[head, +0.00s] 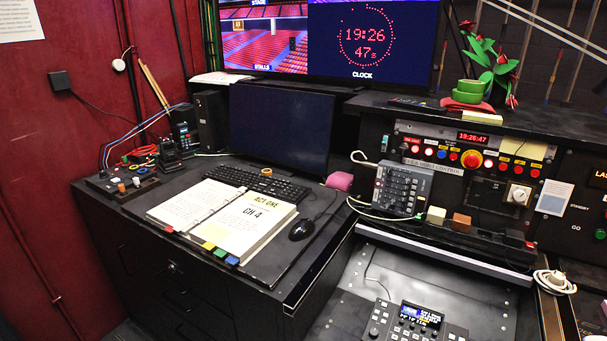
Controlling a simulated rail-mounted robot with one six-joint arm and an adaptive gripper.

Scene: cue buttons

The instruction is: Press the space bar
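A black keyboard (257,184) lies on the dark desk in the head view, behind an open ring binder and below a dark monitor. Its near edge, where the space bar would be, lies close to the top of the binder. The space bar itself is too small to make out. My gripper is not in view.
The open binder (185,206) covers the desk's front. A mouse (301,230) lies right of it. The dark monitor (281,127) stands behind the keyboard. A grey keypad unit (402,188) and a control panel (475,150) stand to the right.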

